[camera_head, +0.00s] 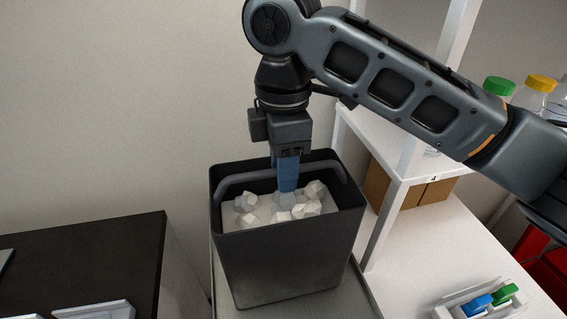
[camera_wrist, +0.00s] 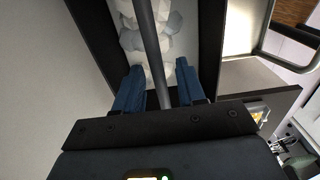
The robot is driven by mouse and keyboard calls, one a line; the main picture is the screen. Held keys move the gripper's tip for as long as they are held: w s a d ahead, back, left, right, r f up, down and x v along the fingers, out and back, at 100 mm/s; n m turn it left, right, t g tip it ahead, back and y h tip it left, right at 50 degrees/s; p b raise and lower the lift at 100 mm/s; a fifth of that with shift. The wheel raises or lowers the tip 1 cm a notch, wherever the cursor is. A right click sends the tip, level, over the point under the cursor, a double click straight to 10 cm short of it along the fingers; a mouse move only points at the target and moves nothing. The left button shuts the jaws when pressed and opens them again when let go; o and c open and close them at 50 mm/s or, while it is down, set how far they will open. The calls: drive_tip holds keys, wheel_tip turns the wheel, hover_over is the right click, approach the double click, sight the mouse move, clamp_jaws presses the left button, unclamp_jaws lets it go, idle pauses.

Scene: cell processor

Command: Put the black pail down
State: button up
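The black pail (camera_head: 290,255) stands upright on a grey tray-like surface (camera_head: 362,300) in the head view. It holds several white faceted chunks (camera_head: 300,208). Its dark handle (camera_head: 245,177) is raised across the top. My gripper (camera_head: 287,188) points down into the mouth of the pail at the handle. In the wrist view, the blue fingers of my gripper (camera_wrist: 159,68) are spread on both sides of the handle (camera_wrist: 150,40), with a gap on each side. The chunks and the pail's inner wall (camera_wrist: 92,32) also show there.
A dark-topped counter (camera_head: 100,255) is at the left. A white shelf unit (camera_head: 405,150) with bottles with green (camera_head: 499,86) and yellow (camera_head: 541,83) caps is at the right. A white rack (camera_head: 480,300) with blue and green items lies at the lower right. A plain wall is behind.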

wheel_tip(320, 180, up, 12)
drive_tip(key=shift+r+b, duration=0.15)
drive_tip(key=shift+b, duration=0.15)
idle(0.4)
